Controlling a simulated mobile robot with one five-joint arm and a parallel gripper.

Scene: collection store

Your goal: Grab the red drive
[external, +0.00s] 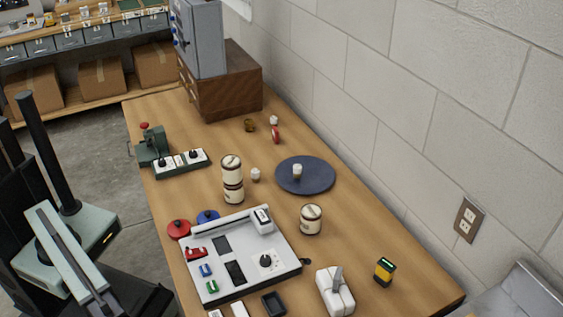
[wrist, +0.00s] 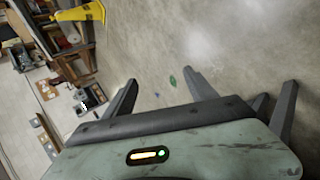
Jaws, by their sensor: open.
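The red drive (external: 195,253) is a small red block lying on the left part of a white panel (external: 240,246) on the wooden table in the external view. A blue drive (external: 206,270) and a green drive (external: 212,286) lie in a row below it. My gripper (wrist: 160,76) shows in the wrist view with its two dark fingers spread wide and nothing between them. It points toward the bare floor, and the red drive cannot be made out there. In the external view my arm is at the left, beside the table and apart from the drive; the fingers cannot be made out.
Red (external: 178,229) and blue (external: 208,217) round discs lie at the panel's upper left edge. Striped canisters (external: 232,180), a dark blue round mat (external: 305,175) and a white switch box (external: 335,291) stand around the panel. A yellow sign (wrist: 80,13) shows in the wrist view.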

